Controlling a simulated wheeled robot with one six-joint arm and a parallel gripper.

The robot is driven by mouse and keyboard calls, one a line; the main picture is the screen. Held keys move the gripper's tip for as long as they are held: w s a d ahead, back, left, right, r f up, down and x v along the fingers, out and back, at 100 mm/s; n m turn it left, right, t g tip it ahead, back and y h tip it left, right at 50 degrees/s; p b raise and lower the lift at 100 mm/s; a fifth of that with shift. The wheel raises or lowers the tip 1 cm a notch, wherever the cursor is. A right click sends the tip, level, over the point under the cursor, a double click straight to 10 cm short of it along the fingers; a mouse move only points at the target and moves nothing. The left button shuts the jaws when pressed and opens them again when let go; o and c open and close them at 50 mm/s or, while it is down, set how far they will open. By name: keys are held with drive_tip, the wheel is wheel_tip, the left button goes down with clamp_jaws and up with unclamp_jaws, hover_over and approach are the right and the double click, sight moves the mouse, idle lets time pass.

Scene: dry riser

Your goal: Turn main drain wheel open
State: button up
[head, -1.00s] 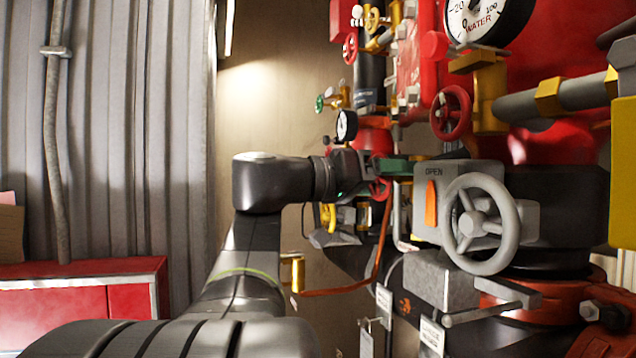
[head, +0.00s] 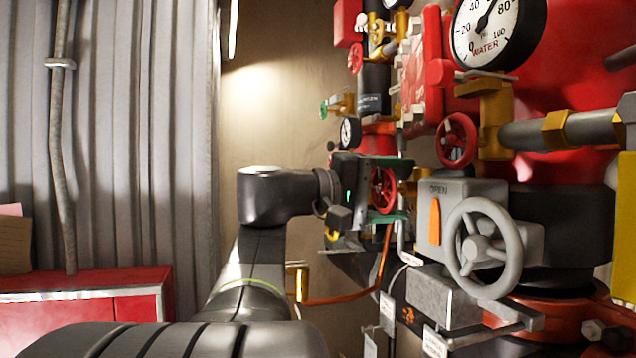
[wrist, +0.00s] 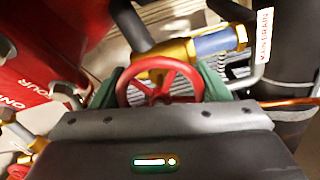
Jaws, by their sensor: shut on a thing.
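The main drain wheel is a small red spoked handwheel (wrist: 160,82) on a brass valve (wrist: 166,56). In the wrist view a white tag reading "MAIN DRAIN" (wrist: 264,36) hangs near it. My gripper (wrist: 160,88) has a green finger at each side of the red wheel and is shut on its rim. In the head view the red wheel (head: 383,190) shows at the end of my arm, with my gripper (head: 384,188) around it. The wheel's lower rim is hidden behind my gripper body in the wrist view.
Another red wheel (head: 456,140) and a water gauge (head: 497,30) sit above. Red cabinet (head: 80,300) at left.

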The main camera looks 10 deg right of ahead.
drive_tip(key=n+p, duration=0.1)
drive_tip(key=n, duration=0.1)
drive_tip(key=n+p, duration=0.1)
drive_tip(key=n, duration=0.1)
drive_tip(key=n+p, duration=0.1)
drive_tip(key=shift+r+n, duration=0.25)
drive_tip(key=shift+n, duration=0.15)
drive_tip(key=n+p, duration=0.3)
drive_tip(key=n, duration=0.1)
drive_tip(key=shift+p, duration=0.3)
drive_tip(key=n+p, duration=0.1)
drive_tip(key=n, duration=0.3)
drive_tip(key=shift+w+f+n+p, duration=0.15)
drive_tip(key=shift+n+p, duration=0.2)
drive_tip(key=shift+n, duration=1.95)
drive_tip(key=o, duration=1)
